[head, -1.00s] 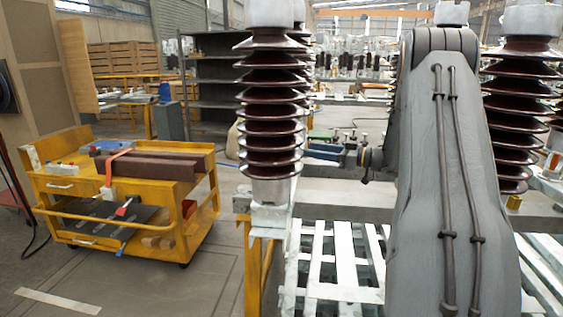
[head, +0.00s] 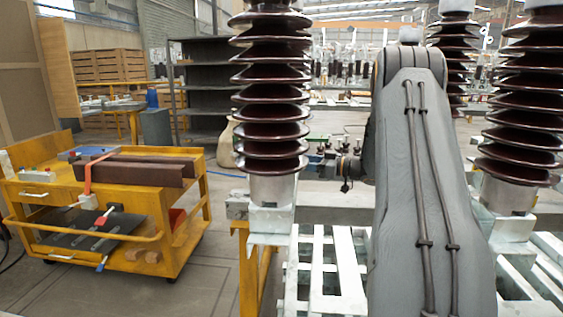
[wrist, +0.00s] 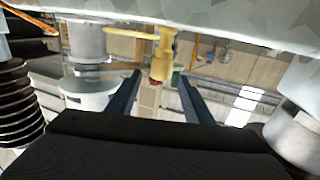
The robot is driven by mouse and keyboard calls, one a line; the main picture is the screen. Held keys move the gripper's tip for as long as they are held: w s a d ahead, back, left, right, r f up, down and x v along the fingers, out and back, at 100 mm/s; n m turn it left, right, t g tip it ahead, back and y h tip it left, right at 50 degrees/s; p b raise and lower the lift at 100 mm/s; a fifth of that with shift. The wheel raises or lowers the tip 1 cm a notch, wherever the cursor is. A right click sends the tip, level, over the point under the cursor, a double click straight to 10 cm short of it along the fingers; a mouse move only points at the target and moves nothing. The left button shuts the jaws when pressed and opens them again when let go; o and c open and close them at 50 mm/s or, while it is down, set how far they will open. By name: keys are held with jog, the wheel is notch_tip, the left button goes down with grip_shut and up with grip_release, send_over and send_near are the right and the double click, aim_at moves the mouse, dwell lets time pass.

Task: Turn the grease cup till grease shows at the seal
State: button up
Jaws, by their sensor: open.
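A yellow brass fitting (wrist: 163,52), which looks like the grease cup, hangs under a pale metal surface (wrist: 200,12) in the wrist view. My gripper (wrist: 160,76) is open, its two dark fingers pointing towards the fitting. The fitting shows in the gap between the fingertips; I cannot tell whether it lies beyond them or between them. No finger visibly touches it. No grease is visible, and I cannot make out the seal. In the head view my grey arm covers the middle right, and the cup cannot be made out there.
Brown ribbed insulators (head: 270,90) stand left of my arm, with more (head: 525,95) at the right, on a galvanized slatted frame (head: 325,275). A yellow cart (head: 185,215) stands on the left. Grey shelves (head: 205,92) stand behind. In the wrist view a ribbed insulator (wrist: 15,105) is at left.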

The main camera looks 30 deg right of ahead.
jog(key=shift+x, duration=2.2)
jog(key=shift+c, duration=0.2)
jog(key=c, duration=1)
